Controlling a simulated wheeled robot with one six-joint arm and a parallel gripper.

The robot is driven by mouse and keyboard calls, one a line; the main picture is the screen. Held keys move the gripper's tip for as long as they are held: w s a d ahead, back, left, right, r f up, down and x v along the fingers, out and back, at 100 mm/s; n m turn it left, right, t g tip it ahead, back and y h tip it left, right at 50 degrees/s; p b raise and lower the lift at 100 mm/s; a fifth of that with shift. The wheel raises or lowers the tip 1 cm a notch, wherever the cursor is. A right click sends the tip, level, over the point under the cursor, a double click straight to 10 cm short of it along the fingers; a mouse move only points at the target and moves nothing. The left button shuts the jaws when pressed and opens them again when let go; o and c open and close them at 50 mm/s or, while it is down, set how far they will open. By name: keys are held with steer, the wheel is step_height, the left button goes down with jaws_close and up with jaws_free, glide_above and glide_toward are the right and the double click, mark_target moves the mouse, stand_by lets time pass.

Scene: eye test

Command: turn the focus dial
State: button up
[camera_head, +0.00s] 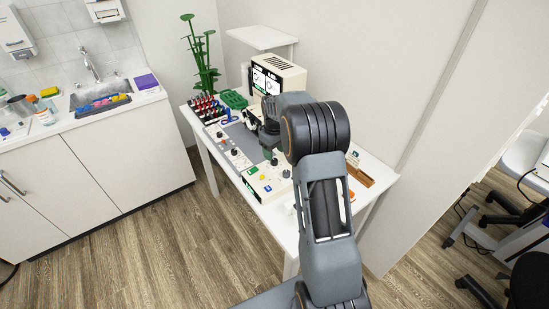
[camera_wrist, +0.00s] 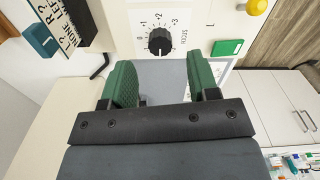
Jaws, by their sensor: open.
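The focus dial (camera_wrist: 160,41) is a round black ridged knob on a white plate marked with numbers and the word FOCUS. It shows in the wrist view, top centre, on a pale panel (camera_wrist: 198,13). My gripper (camera_wrist: 160,76) is open, with green padded fingers either side of an empty gap. The dial lies beyond the fingertips, roughly in line with the gap, and nothing holds it. In the head view my gripper (camera_head: 272,158) is over the desk's control units; I cannot tell there which knob is the focus dial.
In the wrist view a yellow knob (camera_wrist: 257,6) and a green block (camera_wrist: 227,47) sit right of the dial. A lettered card (camera_wrist: 62,22) and a teal block (camera_wrist: 40,40) are at left. In the head view a screen unit (camera_head: 278,75) stands at the back of the white desk (camera_head: 225,160).

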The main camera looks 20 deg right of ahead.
mark_target(274, 160)
step_height(274, 160, up, 10)
steer(key=shift+f, duration=0.2)
stand_by(0.8)
